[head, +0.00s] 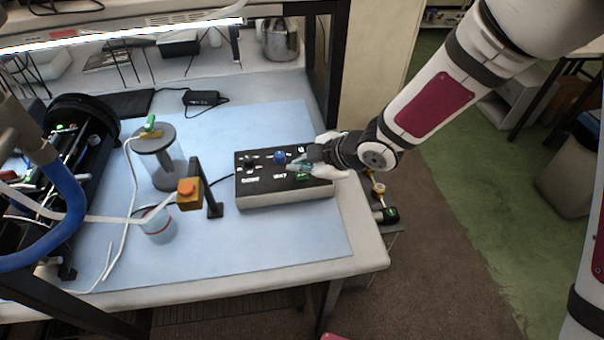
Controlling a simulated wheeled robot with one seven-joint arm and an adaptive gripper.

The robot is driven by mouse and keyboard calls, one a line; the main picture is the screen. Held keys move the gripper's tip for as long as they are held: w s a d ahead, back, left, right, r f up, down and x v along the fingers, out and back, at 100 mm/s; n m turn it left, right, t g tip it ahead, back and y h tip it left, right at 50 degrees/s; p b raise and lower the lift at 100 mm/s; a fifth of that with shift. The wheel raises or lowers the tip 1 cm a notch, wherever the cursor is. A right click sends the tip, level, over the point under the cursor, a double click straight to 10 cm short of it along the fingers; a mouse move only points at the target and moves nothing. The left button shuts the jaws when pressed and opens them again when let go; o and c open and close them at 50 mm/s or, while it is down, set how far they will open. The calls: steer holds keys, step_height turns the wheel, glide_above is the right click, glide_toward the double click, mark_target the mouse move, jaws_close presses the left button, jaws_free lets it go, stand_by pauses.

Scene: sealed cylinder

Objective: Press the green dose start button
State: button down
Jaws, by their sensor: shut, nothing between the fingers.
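The control box (262,195) with a black top and pale sides sits near the right side of the blue mat. A green button (302,177) shows on its top, toward the right front, partly crowded by my gripper. A blue knob (280,157) and a black knob (249,164) stand on the same panel. My gripper (298,167) is shut and empty, reaching in from the right over the panel. Its fingertips are close to the green button and the blue knob. I cannot tell whether they touch the panel.
A clear cylinder (163,170) with a grey lid stands left of the box. A yellow box with an orange button (189,188) sits on a dark post between them. A blue hose (72,190) and white tubes lie left. The mat's front (270,245) is clear.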

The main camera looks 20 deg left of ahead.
mark_target(301, 177)
steer(key=shift+f, duration=0.15)
stand_by(0.6)
steer(key=shift+f, duration=0.3)
steer(key=shift+f+b, duration=0.35)
steer(key=shift+b, duration=0.15)
stand_by(0.5)
steer(key=shift+r, duration=0.15)
steer(key=shift+r+p, duration=0.35)
steer(key=shift+r, duration=0.3)
steer(key=shift+r+p, duration=1.2)
steer(key=shift+r, duration=1.35)
